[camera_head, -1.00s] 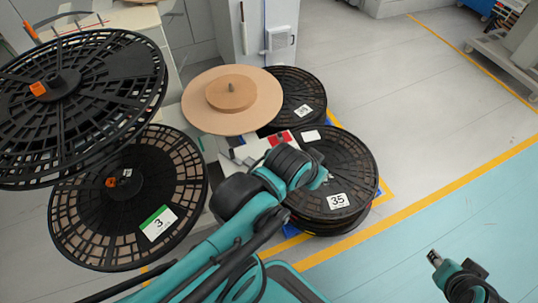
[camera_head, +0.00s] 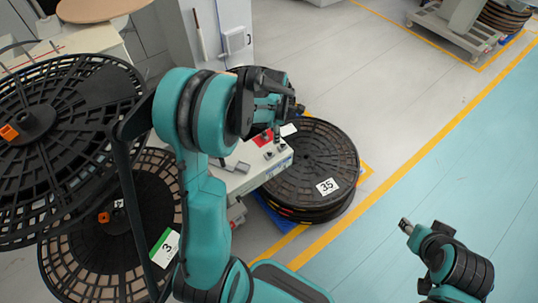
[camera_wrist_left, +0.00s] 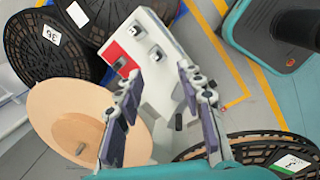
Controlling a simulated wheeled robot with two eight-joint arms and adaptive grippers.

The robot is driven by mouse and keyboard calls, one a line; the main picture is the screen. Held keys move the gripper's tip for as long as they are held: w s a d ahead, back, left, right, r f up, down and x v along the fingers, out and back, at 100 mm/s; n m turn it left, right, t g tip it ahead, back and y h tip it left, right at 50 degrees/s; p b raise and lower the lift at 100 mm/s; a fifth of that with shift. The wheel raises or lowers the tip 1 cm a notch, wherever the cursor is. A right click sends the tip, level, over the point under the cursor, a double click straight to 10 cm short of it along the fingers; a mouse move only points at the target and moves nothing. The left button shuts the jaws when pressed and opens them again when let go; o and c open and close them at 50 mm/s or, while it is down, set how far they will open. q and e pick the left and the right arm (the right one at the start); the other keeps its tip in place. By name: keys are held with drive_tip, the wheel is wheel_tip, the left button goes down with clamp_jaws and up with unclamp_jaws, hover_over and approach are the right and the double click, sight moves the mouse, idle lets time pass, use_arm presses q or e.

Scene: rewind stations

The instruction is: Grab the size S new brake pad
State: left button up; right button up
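Small dark metallic blocks, possibly the brake pads, sit on a white-topped station (camera_head: 243,178); one block (camera_head: 268,156) shows in the head view. The left wrist view shows blocks on the white top (camera_wrist_left: 172,42): one (camera_wrist_left: 136,30) near the far end, one (camera_wrist_left: 156,53) at the middle and one (camera_wrist_left: 119,63) on a red patch (camera_wrist_left: 111,51). No size marking is readable. My left gripper (camera_wrist_left: 158,74) is open and empty, its fingers pointing toward the station top and apart from the blocks. My right gripper (camera_head: 405,226) is at the lower right, too small to read.
A black reel marked 35 (camera_head: 305,165) lies right of the station. Two large black reels (camera_head: 70,110), (camera_head: 75,245) stand at the left, the lower one labelled 3. A tan disc (camera_wrist_left: 60,110) lies beside my left fingers.

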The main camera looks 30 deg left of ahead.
sight(270, 152)
use_arm(q)
drive_tip(key=a+f+n, duration=0.1)
drive_tip(key=f, duration=0.1)
drive_tip(key=w+a+f+n, duration=0.1)
drive_tip(key=f+n, duration=0.1)
drive_tip(key=a+f+n+g, duration=0.1)
drive_tip(key=f+n, duration=0.1)
drive_tip(key=shift+w+f, duration=0.15)
drive_tip(key=shift+f, duration=0.1)
wheel_tip(270, 152, down, 3)
drive_tip(key=shift+a+n+b, duration=0.15)
drive_tip(key=shift+n+b, duration=0.25)
drive_tip(key=f+b, duration=0.1)
drive_tip(key=f, duration=0.1)
drive_tip(key=f+b, duration=0.1)
drive_tip(key=f, duration=0.2)
drive_tip(key=shift+d+f, duration=0.2)
drive_tip(key=shift+f, duration=0.15)
drive_tip(key=shift+r, duration=0.1)
clamp_jaws()
